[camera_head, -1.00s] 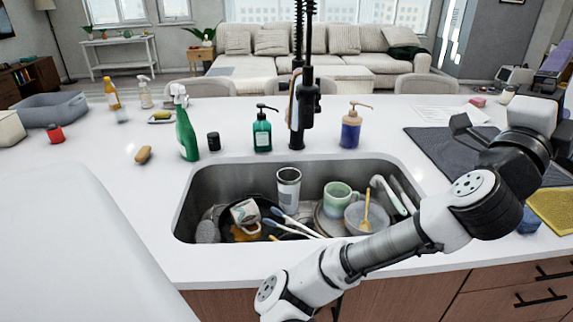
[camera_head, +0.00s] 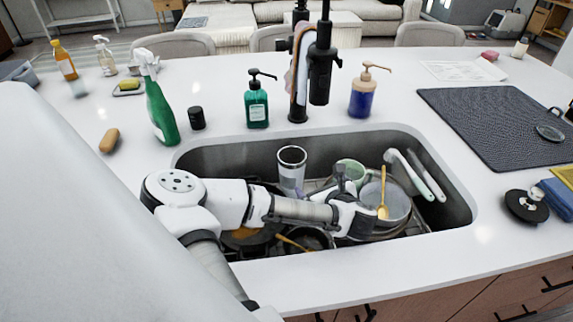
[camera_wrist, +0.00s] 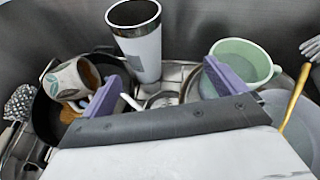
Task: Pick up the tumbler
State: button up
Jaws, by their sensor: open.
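The tumbler (camera_head: 291,170) is white with a dark rim and open top. It stands upright at the back of the sink, and also shows at the top middle of the wrist view (camera_wrist: 138,45). My gripper (camera_head: 350,183) is over the sink, in front and to the right of the tumbler in the head view. In the wrist view my gripper (camera_wrist: 165,90) is open, its purple-padded fingers apart, with the tumbler beyond them and nothing clearly held between them.
A green mug (camera_wrist: 245,62) lies right of the tumbler and a patterned mug (camera_wrist: 68,80) sits left in a dark pan (camera_wrist: 45,110). A bowl (camera_head: 392,203) with a yellow spoon is at the right. The black faucet (camera_head: 318,65) rises behind the sink.

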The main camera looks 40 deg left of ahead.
aim_at(296, 177)
jog(key=shift+g+y, duration=0.4)
jog(key=a+f, duration=0.1)
jog(key=a, duration=0.1)
jog(key=a+f+p, duration=0.1)
jog(key=a, duration=0.2)
jog(key=a+f, duration=0.1)
jog(key=a, duration=0.1)
jog(key=shift+w+a+p, duration=0.15)
jog(key=shift+a+p, duration=0.05)
jog(key=shift+p, duration=0.15)
jog(key=shift+d+f+p+x, duration=0.15)
jog(key=shift+p+x, duration=0.35)
jog(key=shift+x, duration=1.1)
jog(key=shift+d+f+p+x, duration=0.15)
jog(key=shift+p+x, duration=0.35)
jog(key=shift+x, duration=1.1)
jog(key=shift+w+a, duration=0.1)
jog(key=shift+w, duration=0.05)
jog(key=c, duration=1.2)
jog(key=shift+c, duration=0.4)
jog(key=shift+r, duration=0.15)
